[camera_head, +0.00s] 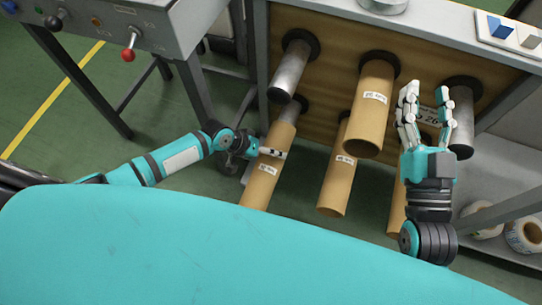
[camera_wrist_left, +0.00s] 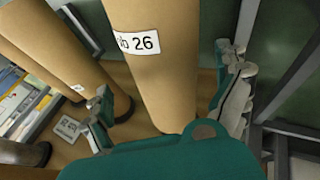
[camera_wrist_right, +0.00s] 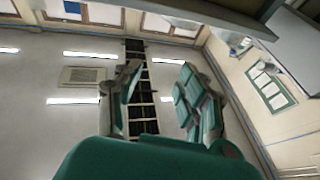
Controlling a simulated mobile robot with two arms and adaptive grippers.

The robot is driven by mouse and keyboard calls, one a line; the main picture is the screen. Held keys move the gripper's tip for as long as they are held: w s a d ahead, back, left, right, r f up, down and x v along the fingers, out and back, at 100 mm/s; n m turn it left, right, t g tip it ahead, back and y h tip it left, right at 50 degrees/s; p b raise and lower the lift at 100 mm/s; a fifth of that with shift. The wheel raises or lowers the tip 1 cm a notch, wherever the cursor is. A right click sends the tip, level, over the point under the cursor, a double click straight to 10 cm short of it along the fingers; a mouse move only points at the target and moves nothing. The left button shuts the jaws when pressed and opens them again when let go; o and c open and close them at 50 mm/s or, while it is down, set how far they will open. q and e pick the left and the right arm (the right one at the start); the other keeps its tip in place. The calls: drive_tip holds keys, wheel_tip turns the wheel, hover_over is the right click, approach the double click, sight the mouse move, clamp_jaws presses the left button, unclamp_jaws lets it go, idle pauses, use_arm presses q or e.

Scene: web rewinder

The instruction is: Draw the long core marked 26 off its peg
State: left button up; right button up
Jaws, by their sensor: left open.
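The long core marked 26 (camera_head: 262,180) is a brown cardboard tube at the lower left of the peg panel. Its white label reads 26 in the left wrist view (camera_wrist_left: 165,85). My left gripper (camera_head: 265,155) is open, with one finger on each side of this core. In the left wrist view a gap shows between the fingers and the tube; I cannot tell whether either touches. My right gripper (camera_head: 426,108) is open and empty, pointing up in front of the panel's right part.
Other cardboard cores hang close by: one at upper middle (camera_head: 372,105), one below it (camera_head: 343,170), one partly behind my right arm (camera_head: 397,208). Bare metal pegs stick out at upper left (camera_head: 291,70) and right (camera_head: 461,120). A control box (camera_head: 130,30) stands left.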

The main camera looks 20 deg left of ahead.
use_arm(q)
drive_tip(key=b+x, duration=0.1)
drive_tip(key=x, duration=0.2)
drive_tip(key=shift+d+f+b, duration=0.1)
drive_tip(key=shift+f+b, duration=0.05)
drive_tip(key=shift+b, duration=0.2)
use_arm(e)
drive_tip(key=s+r+t+y, duration=0.2)
drive_tip(key=s+r+t, duration=0.2)
drive_tip(key=r, duration=0.2)
drive_tip(key=shift+s+r+t, duration=0.15)
drive_tip(key=shift+r+t, duration=0.05)
drive_tip(key=shift+t, duration=0.1)
drive_tip(key=shift+d, duration=0.1)
use_arm(q)
drive_tip(key=shift+w, duration=0.1)
drive_tip(key=c, duration=1.6)
use_arm(e)
drive_tip(key=shift+f, duration=0.1)
use_arm(q)
drive_tip(key=shift+p, duration=0.3)
use_arm(e)
drive_tip(key=shift+w+f+g+h, duration=0.4)
drive_tip(key=shift+w+f+g, duration=0.3)
drive_tip(key=shift+w+f, duration=0.15)
use_arm(q)
drive_tip(key=shift+r, duration=0.3)
use_arm(e)
drive_tip(key=shift+w+f+g, duration=0.3)
drive_tip(key=shift+w+f, duration=0.05)
